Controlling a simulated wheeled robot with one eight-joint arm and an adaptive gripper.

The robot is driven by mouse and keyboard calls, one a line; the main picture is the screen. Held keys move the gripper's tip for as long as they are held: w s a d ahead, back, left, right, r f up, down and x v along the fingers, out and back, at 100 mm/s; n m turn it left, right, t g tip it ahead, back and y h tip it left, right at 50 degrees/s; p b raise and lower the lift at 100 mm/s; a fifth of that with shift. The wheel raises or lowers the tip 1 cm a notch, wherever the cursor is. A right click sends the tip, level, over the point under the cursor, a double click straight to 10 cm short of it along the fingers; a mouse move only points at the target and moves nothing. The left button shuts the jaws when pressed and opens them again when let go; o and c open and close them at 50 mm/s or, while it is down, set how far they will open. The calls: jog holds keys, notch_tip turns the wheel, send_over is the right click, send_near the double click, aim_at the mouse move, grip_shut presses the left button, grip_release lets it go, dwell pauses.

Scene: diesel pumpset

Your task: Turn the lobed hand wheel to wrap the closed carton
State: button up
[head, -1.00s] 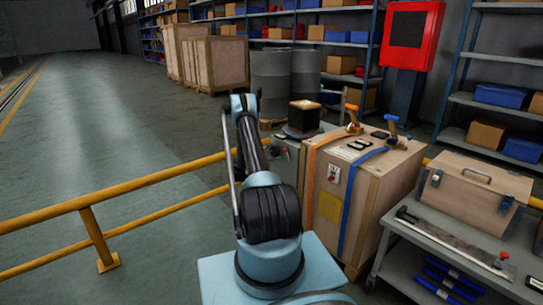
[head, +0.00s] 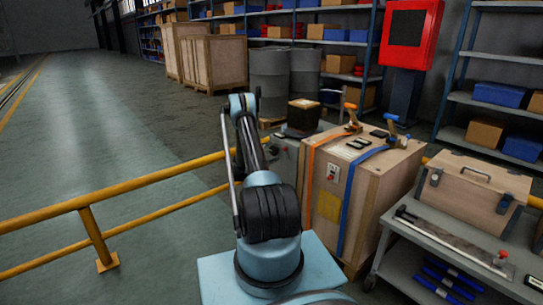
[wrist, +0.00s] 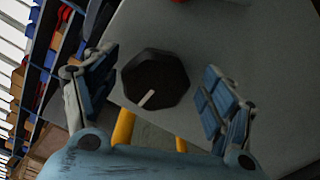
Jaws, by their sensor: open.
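The lobed hand wheel (wrist: 155,80) is a dark knob with a white pointer mark, on a grey panel in the wrist view. My gripper (wrist: 156,68) is open, with one finger on each side of the wheel. Gaps show between the wheel and both fingers, so neither appears to touch it. In the head view my arm hides the gripper and the wheel. A small brown carton with a dark lower part (head: 303,115) stands on a grey cabinet (head: 285,150) behind my arm; I cannot tell how much of it is wrapped.
A large strapped wooden crate (head: 380,195) stands close on the right of my arm. A grey cart (head: 400,250) carries a wooden case (head: 475,190). A yellow railing (head: 150,188) runs across the front. Drums (head: 268,80) and shelves stand behind. The left floor is clear.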

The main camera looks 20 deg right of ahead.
jog(key=v, duration=1.2)
dwell(0.7)
